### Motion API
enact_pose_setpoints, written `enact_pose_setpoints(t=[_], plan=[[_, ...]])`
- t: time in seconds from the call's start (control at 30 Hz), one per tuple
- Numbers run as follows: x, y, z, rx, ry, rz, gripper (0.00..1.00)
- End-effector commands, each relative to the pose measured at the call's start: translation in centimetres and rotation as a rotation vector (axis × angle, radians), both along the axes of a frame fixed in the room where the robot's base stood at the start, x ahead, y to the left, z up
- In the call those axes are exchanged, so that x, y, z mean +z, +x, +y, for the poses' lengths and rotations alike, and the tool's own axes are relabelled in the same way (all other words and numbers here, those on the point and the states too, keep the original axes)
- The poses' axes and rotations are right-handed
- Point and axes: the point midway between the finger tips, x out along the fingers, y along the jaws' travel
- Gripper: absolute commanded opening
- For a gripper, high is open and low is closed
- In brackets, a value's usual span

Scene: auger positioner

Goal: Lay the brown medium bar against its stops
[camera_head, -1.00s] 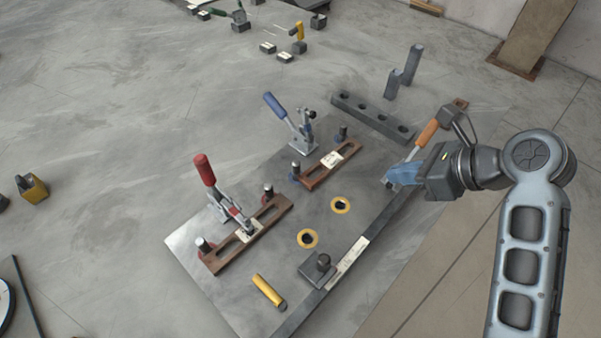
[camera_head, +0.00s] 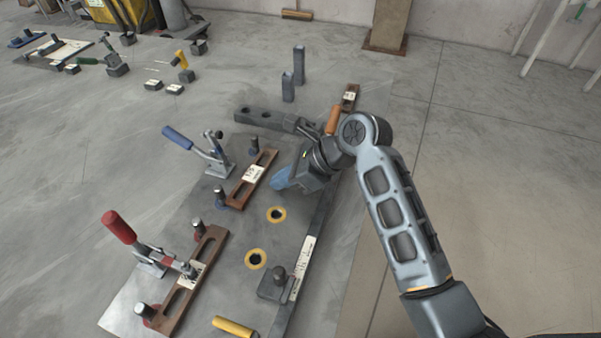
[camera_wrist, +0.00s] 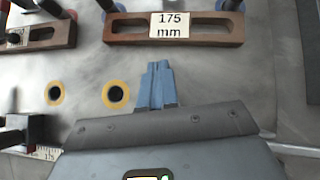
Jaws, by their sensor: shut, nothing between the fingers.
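The brown bar (camera_head: 240,192) in the middle of the plate carries a label reading 175 mm in the wrist view (camera_wrist: 120,28). It is shorter than the brown bar by the red clamp and longer than the one at the far end. It lies flat alongside two dark pins with blue bases, the near pin (camera_head: 220,197) and the far pin (camera_head: 254,146). Whether it touches both is hard to tell. My gripper (camera_head: 281,178) has blue fingers, also in the wrist view (camera_wrist: 157,70). It is shut, empty and apart from the bar, to its right.
A blue-handled clamp (camera_head: 208,155) stands open left of the bar. A red-handled clamp (camera_head: 150,250) is at the longer brown bar (camera_head: 205,252). Two yellow-ringed holes (camera_head: 276,214) lie nearby. A small brown bar (camera_head: 351,92) and grey posts (camera_head: 299,65) stand beyond.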

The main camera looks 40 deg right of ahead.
Motion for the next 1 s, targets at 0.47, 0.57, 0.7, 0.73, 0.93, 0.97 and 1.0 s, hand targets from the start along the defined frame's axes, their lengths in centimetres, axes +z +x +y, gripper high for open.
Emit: enact_pose_setpoints(t=[0.47,0.57,0.7,0.73,0.93,0.97,1.0], plan=[[0.0,1.7,1.8,0.001,0.0,0.001,0.0],[0.0,1.7,1.8,0.001,0.001,0.0,0.0],[0.2,1.8,1.8,0.001,0.001,0.0,0.0],[0.2,1.8,1.9,0.001,0.001,0.0,0.0],[0.6,2.5,2.6,0.003,0.0,0.002,0.0],[0.5,2.6,2.7,0.004,0.001,0.002,0.0],[0.4,2.7,2.8,0.004,0.001,0.002,0.0]])
